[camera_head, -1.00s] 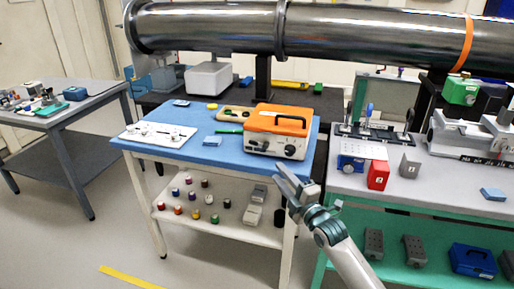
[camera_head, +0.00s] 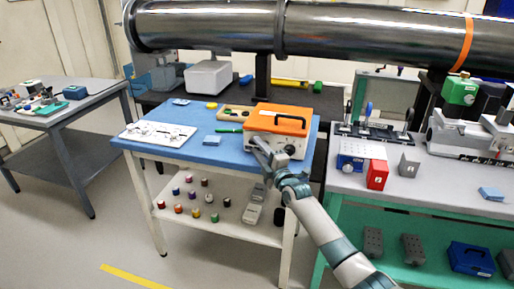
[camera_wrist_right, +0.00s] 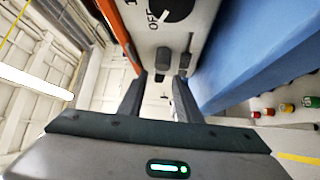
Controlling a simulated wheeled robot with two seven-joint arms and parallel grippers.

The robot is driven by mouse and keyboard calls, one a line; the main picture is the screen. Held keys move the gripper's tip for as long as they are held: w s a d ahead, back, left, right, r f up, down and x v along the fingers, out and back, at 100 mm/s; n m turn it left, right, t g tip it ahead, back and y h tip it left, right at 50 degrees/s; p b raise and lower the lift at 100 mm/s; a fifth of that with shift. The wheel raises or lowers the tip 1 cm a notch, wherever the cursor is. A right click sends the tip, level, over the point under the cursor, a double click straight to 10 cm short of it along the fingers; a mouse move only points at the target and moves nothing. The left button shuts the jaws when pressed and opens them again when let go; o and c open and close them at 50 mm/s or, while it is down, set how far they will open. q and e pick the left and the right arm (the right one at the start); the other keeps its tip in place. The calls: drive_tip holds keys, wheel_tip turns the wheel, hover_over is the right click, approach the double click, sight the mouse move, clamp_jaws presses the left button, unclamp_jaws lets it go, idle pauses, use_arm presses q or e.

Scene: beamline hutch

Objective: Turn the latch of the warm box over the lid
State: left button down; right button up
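The warm box (camera_head: 255,137) is a pale box with an orange lid (camera_head: 280,118), and it stands at the right end of the blue table top. In the right wrist view its front face (camera_wrist_right: 147,30) shows a black knob marked OFF and small dark grey parts. One of these, which looks like the latch (camera_wrist_right: 162,54), lies just beyond and between my fingertips. My right gripper (camera_head: 257,150) is at the front of the box; its two fingers also show apart in the wrist view (camera_wrist_right: 160,80), with nothing clearly held. Contact cannot be told. My left gripper is not in view.
The blue table (camera_head: 185,148) also holds a white plate (camera_head: 158,134), a light blue block (camera_head: 211,141) and a green marker (camera_head: 228,130). Several coloured spools stand on its lower shelf (camera_head: 235,228). A grey bench (camera_head: 435,185) with equipment is at right. A large metal pipe (camera_head: 370,30) crosses above.

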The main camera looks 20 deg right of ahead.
drive_tip(key=shift+w+r, duration=0.1)
drive_tip(key=shift+w, duration=0.45)
drive_tip(key=shift+c, duration=0.3)
clamp_jaws()
